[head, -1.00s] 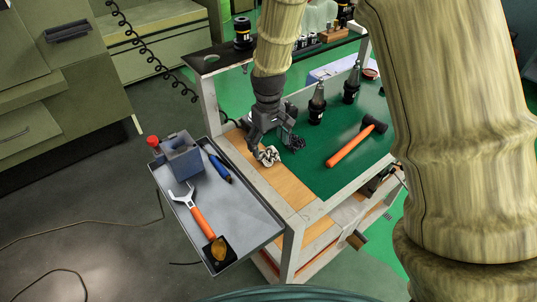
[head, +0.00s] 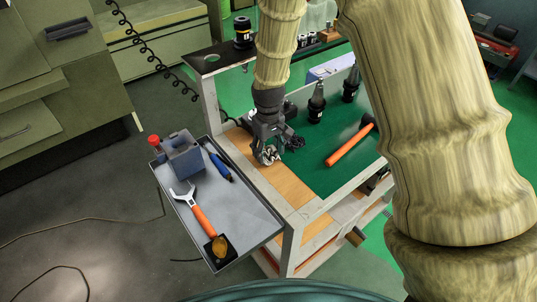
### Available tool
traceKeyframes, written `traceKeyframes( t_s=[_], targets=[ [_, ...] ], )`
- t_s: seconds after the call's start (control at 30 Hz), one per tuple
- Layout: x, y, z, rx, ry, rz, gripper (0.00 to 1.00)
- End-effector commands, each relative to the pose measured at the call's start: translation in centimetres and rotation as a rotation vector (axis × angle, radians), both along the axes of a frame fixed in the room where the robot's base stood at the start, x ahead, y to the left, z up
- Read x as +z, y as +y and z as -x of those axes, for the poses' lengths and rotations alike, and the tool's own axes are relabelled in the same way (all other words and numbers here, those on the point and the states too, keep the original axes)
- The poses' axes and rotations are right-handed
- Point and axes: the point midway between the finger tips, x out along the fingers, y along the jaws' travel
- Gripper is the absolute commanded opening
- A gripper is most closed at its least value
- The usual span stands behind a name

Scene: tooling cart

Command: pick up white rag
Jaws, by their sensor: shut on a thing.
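The white rag (head: 270,155) is a small crumpled bundle at the wooden strip of the cart top, beside the green mat. My gripper (head: 266,156) points down over it and is shut on it. The fingers hide part of the rag. I cannot tell whether the rag touches the wood or is slightly above it.
A hammer with an orange handle (head: 350,145) lies on the green mat (head: 310,172). Dark tool holders (head: 317,105) stand behind it. A side tray (head: 241,217) at the left holds an adjustable wrench (head: 201,217), a blue-handled tool (head: 220,167) and a grey-blue box (head: 184,160).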

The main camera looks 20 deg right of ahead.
Motion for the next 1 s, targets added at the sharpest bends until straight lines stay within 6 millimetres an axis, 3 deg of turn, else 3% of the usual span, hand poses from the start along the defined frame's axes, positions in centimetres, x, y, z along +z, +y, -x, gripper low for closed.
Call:
traceKeyframes(
  t_s=[0.37, 0.77, 1.0],
  targets=[
    [0.3, 0.0, 0.0, 0.0, 0.0, 0.0, 0.34],
    [3.5, 0.0, 0.1, 0.0, -0.001, 0.0, 0.34],
    [3.8, -1.0, 4.6, 0.0, 0.0, 0.0, 0.34]
  ],
)
